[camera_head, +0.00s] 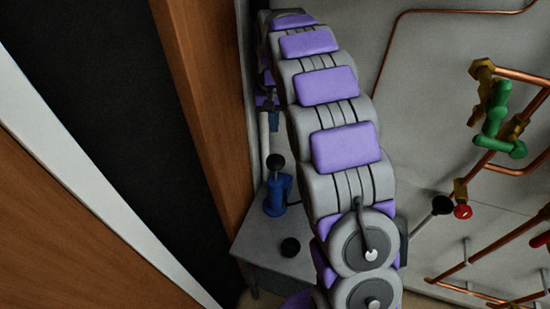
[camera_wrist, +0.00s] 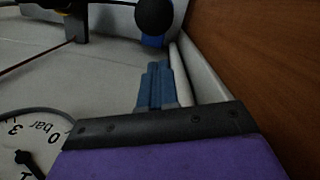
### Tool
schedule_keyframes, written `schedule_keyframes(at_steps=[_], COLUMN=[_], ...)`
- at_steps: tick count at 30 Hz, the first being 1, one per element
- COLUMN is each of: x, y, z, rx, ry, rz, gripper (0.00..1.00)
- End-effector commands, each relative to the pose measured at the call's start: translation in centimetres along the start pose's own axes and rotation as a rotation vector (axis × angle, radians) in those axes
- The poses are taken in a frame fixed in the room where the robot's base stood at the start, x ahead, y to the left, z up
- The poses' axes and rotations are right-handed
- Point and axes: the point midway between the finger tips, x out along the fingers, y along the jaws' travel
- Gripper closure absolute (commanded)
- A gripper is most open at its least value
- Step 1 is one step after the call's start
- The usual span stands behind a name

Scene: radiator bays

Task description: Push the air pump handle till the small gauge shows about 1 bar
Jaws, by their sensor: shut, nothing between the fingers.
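The air pump (camera_head: 277,196) is blue and stands upright on a grey bench, with a round black handle knob (camera_head: 275,162) on top. In the wrist view a black ball on blue (camera_wrist: 155,15) at the top edge looks like this knob. My gripper (camera_wrist: 158,68) is shut and empty; its blue fingers point towards the ball and look apart from it. A white gauge (camera_wrist: 32,150), cut off at the lower left of the wrist view, reads upside down. Its black needle points between 0 and 1 bar.
A wooden panel (camera_head: 205,95) stands close left of the pump; wood (camera_wrist: 260,50) also fills the wrist view's right side. A black round thing (camera_head: 290,247) sits on the bench (camera_head: 262,247). Copper pipes (camera_head: 470,265) with green and red valves run along the right wall.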

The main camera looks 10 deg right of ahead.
Motion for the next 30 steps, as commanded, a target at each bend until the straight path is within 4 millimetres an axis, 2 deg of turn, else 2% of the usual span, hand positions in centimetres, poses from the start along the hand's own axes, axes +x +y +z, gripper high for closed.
schedule_keyframes(at_steps=[5,12,30], x=[-3.3,-5.4,-5.8], y=[0.0,-0.1,0.0], z=[-0.2,-0.2,-0.1], rx=[0.000,0.000,0.000], ry=[0.005,0.002,0.001], rz=[-0.001,-0.001,-0.001], gripper=[1.00,1.00,1.00])
